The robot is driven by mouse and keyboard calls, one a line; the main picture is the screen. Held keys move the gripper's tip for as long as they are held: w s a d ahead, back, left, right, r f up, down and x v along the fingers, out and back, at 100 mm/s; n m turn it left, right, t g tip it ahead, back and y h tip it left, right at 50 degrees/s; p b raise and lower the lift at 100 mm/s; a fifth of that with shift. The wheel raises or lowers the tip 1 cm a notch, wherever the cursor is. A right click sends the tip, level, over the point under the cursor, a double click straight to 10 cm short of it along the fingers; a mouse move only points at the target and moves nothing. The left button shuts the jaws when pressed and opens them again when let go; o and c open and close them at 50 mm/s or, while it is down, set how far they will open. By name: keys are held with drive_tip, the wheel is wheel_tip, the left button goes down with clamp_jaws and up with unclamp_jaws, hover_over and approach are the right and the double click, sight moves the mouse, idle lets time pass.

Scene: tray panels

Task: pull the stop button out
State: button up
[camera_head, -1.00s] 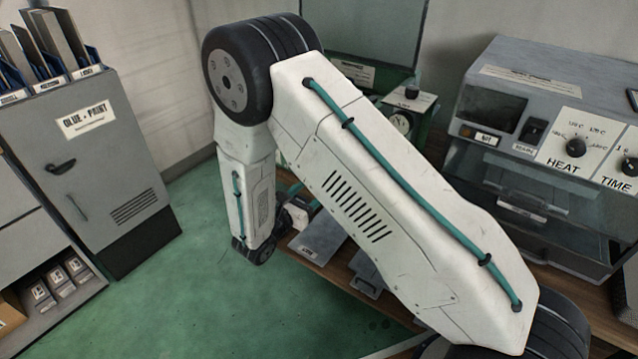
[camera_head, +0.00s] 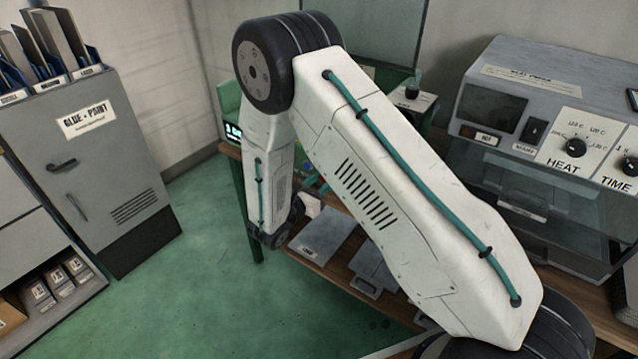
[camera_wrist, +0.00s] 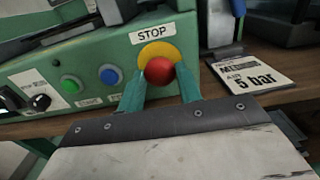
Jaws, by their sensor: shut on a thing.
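The stop button is a round red knob (camera_wrist: 159,71) in front of a yellow disc (camera_wrist: 160,50), under a white STOP label (camera_wrist: 155,33), on the front of a green machine housing (camera_wrist: 85,62). My gripper (camera_wrist: 161,76) has its two teal fingers on either side of the red knob and is shut on it. The fingers hide part of the panel beside the knob. In the head view, my arm hides the button and the gripper's fingers.
A green and a blue button (camera_wrist: 109,75) and a black knob (camera_wrist: 40,102) sit left on the same panel. A grey HEAT and TIME machine (camera_head: 550,110) and a grey cabinet (camera_head: 90,165) flank my arm.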

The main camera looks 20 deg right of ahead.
drive_tip(key=shift+s+a, duration=0.4)
drive_tip(key=shift+a, duration=0.2)
drive_tip(key=o, duration=1)
drive_tip(key=v, duration=0.8)
drive_tip(key=shift+d+f, duration=0.1)
